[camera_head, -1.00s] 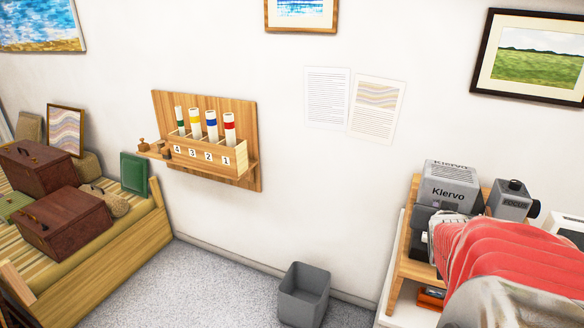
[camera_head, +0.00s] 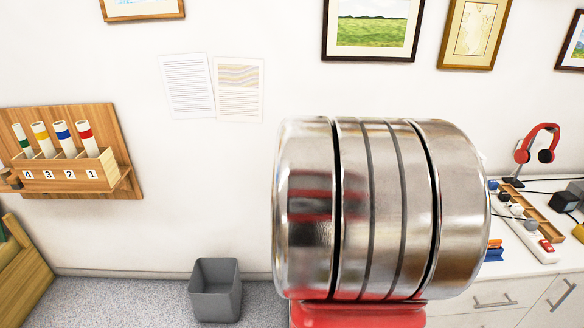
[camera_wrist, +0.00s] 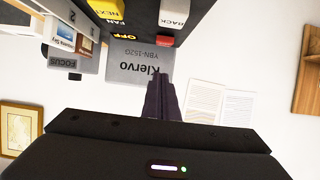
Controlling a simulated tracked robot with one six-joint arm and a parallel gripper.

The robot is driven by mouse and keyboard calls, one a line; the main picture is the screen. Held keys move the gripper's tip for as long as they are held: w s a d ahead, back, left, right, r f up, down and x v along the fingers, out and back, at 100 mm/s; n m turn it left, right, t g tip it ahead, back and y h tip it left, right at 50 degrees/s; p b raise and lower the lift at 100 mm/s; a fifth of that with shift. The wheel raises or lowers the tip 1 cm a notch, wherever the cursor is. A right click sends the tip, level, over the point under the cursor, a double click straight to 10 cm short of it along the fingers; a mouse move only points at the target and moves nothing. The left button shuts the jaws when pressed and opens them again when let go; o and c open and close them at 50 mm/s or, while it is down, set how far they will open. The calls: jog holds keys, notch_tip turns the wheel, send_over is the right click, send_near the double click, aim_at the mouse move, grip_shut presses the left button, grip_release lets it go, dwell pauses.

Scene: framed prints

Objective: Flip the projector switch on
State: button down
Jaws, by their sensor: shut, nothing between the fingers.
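In the wrist view, the grey box marked Kiervo (camera_wrist: 132,62) appears upside down behind my gripper. A dark panel (camera_wrist: 135,15) above it carries the words NEXT, FAN, OFF and BACK. The OFF label (camera_wrist: 125,36) is yellow; a red button-like part (camera_wrist: 166,42) sits below BACK. I cannot tell which part is the projector switch. My gripper (camera_wrist: 160,82) is shut and empty, its fingertips overlapping the Kiervo box's lower right edge in the picture, below the panel; contact cannot be told. In the head view, my arm hides the projector and gripper.
In the wrist view, a grey FOCUS block (camera_wrist: 72,62) stands left of the Kiervo box. In the head view, a white counter (camera_head: 515,270) at right holds a power strip (camera_head: 520,222) and red headphones (camera_head: 537,143). A grey bin (camera_head: 215,290) stands on the floor.

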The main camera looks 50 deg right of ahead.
jog(key=shift+x, duration=0.95)
jog(key=shift+s+a+f, duration=0.1)
jog(key=shift+a+f, duration=0.05)
jog(key=shift+f, duration=0.85)
jog(key=shift+s+a+f, duration=0.1)
jog(key=shift+f, duration=0.9)
jog(key=shift+s+f, duration=0.1)
jog(key=shift+f, duration=0.25)
jog(key=shift+r, duration=0.85)
